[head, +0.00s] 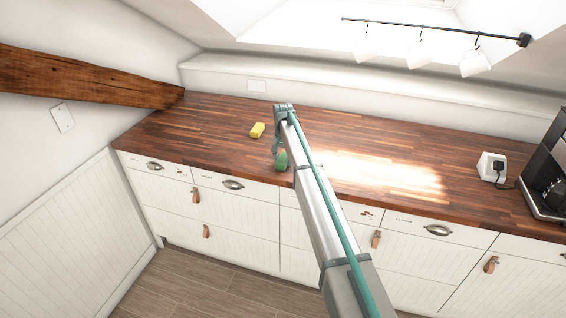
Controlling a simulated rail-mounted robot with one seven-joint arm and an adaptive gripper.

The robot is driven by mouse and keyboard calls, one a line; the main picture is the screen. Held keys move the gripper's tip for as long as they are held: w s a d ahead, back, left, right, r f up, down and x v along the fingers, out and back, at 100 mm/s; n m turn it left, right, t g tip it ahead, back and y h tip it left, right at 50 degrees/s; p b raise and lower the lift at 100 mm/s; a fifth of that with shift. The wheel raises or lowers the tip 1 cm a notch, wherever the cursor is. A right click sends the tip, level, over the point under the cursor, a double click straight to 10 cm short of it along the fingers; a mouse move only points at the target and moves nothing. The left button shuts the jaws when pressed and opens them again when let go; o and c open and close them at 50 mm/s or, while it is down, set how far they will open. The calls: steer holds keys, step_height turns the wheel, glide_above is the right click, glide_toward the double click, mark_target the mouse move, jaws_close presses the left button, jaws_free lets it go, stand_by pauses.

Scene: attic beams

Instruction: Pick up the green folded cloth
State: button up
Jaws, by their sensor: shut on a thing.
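The green folded cloth (281,161) shows as a small green shape at the lower end of my gripper (278,151), near the front edge of the wooden counter. My gripper points down and is shut on the cloth. The arm and gripper hide part of the cloth. I cannot tell whether the cloth is touching the counter or is held above it.
A black coffee machine (546,175) and a white socket block (491,166) stand at the right. A sloping beam (90,78) is at the left. The left counter is clear.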

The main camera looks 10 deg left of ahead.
steer(key=shift+r+b, duration=0.35)
steer(key=shift+r, duration=0.5)
steer(key=s+d+r+b, duration=0.6)
steer(key=s+r, duration=0.5)
steer(key=s, duration=0.1)
steer(key=shift+s+r, duration=0.15)
steer(key=shift+s, duration=0.15)
steer(key=shift+d, duration=0.1)
